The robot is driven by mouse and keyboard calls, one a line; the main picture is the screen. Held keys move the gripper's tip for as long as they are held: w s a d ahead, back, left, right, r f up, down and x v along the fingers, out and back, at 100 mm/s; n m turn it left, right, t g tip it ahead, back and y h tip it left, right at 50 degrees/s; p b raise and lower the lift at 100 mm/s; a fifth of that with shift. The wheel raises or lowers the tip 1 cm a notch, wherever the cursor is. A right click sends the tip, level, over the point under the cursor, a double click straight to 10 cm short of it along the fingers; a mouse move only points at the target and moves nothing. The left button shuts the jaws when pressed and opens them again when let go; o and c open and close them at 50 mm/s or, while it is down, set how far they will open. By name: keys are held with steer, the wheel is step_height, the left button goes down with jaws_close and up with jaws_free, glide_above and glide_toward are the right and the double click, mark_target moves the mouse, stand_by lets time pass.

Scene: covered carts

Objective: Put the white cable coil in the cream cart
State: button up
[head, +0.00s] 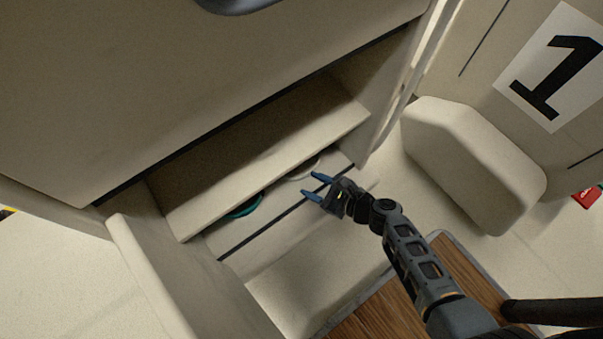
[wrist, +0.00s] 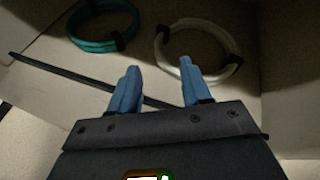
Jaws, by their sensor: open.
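The white cable coil (wrist: 233,47) lies flat on a cream floor inside the cream cart (head: 230,70), and a dark clip or tie shows on its right side. In the head view only part of the white coil (head: 303,169) shows below the cream shelf panel. My gripper (head: 318,185) is open and empty at the compartment's front edge. In the wrist view its blue fingertips (wrist: 158,75) point toward the coil, with the right fingertip close to the coil's near left edge. I cannot tell whether they touch.
A teal cable coil (wrist: 103,27) lies left of the white one; it also shows in the head view (head: 244,207). The shelf panel (head: 265,155) overhangs both coils. A cream side wall (head: 180,270) stands at left. A wooden surface (head: 400,300) lies below my arm.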

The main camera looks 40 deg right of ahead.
steer(key=shift+s+d+r, duration=0.2)
steer(key=shift+s+r, duration=0.1)
steer(key=shift+s, duration=0.35)
steer(key=shift+s+a+f, duration=0.1)
steer(key=shift+s+a, duration=0.15)
steer(key=shift+s, duration=0.05)
steer(key=s+a+r+n+g+h, duration=0.15)
steer(key=s+r+n, duration=0.25)
steer(key=s+n, duration=0.4)
steer(key=s+a+r+n+g+h, duration=0.1)
steer(key=s+a+r+n+h, duration=0.15)
steer(key=s+n, duration=0.45)
steer(key=s+d+r+n+t, duration=0.1)
steer(key=s+r+n, duration=0.3)
steer(key=r, duration=1.1)
steer(key=s+d+r+n+t, duration=0.1)
steer(key=s+r+n+t, duration=0.2)
steer(key=r+n, duration=0.8)
step_height(320, 180, up, 4)
steer(key=shift+s+d+r+t, duration=0.15)
steer(key=shift+s+t, duration=0.2)
steer(key=shift+s, duration=0.25)
